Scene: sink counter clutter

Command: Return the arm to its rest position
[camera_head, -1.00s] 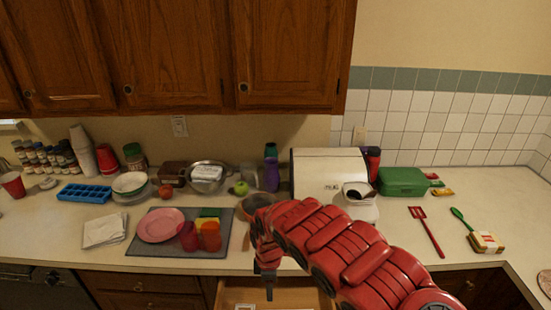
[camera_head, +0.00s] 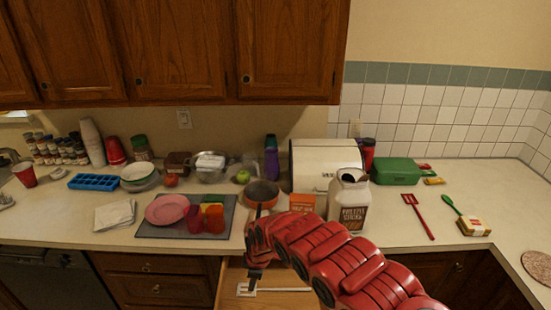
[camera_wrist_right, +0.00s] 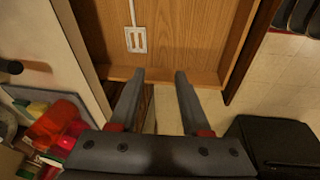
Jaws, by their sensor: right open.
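My red right arm (camera_head: 345,265) comes in from the lower right of the head view, in front of the counter. Its gripper (camera_head: 253,281) points down at the pulled-out wooden drawer (camera_head: 285,300), below the counter edge. In the right wrist view the two dark fingers (camera_wrist_right: 160,76) are apart with nothing between them. The drawer's front edge (camera_wrist_right: 205,76) shows just beyond the fingertips. A white flat item (camera_wrist_right: 136,39) lies inside the drawer, apart from the fingers. My left gripper is not in view.
A pan (camera_head: 261,193), an orange box (camera_head: 302,202) and a white jar (camera_head: 349,208) stand near my arm. A grey mat (camera_head: 186,230) holds a pink plate (camera_head: 167,209) and cups. The counter is clear around (camera_head: 385,230).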

